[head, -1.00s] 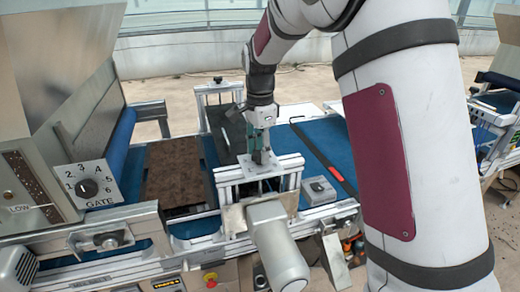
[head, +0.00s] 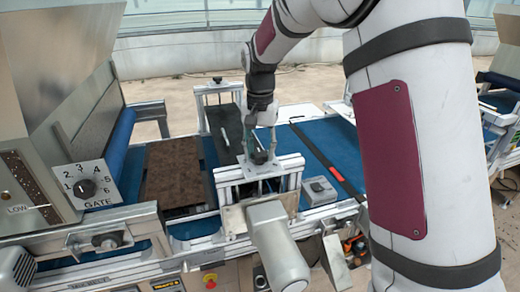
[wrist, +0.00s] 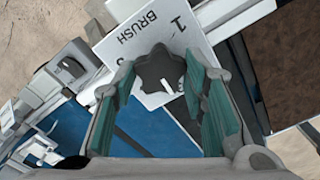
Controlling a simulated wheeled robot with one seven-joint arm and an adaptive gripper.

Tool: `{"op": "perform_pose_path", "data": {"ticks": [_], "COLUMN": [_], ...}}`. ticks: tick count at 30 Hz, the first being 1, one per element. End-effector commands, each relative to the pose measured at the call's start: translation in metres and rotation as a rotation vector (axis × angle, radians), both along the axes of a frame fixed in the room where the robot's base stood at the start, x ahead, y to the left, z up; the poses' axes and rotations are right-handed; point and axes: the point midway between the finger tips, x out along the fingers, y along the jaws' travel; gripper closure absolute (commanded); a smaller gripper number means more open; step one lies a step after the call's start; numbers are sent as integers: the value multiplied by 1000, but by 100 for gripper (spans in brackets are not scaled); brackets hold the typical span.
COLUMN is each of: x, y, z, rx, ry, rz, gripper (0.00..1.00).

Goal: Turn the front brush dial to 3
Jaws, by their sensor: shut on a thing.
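The brush dial (wrist: 152,72) is a dark lobed knob on a white plate (wrist: 133,42) marked BRUSH in the wrist view. A "1" shows at the plate's upper edge; the other numbers are mostly hidden by the fingers. The knob's white pointer mark slants toward the picture's bottom, away from the "1"; I cannot tell which number it meets. My gripper (wrist: 160,98), with teal pads, is shut on the dial, one finger on each side. In the head view my gripper (head: 261,146) points down over the dial (head: 259,157) on the metal frame.
A GATE dial (head: 86,188) sits on a hopper panel at the left. A brown soil tray (head: 173,172) lies on the blue belt (head: 308,164). A small grey box (head: 320,190) is right of the frame. A grey motor (head: 275,247) juts out in front.

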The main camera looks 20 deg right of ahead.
Motion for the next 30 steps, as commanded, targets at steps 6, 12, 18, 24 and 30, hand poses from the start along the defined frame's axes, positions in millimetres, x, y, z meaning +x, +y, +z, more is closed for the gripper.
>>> {"op": "perform_pose_path", "data": {"ticks": [6, 12, 18, 24, 30], "x": [1, 1, 1, 1, 0], "y": [1, 1, 1, 1, 0], "z": [1, 1, 1, 1, 1], "rx": [1, 1, 1, 1, 0], "ry": [-3, -3, -3, -3, -1], "rz": [61, 80, 80, 80, 79], "gripper": [89, 89, 89, 43, 40]}}
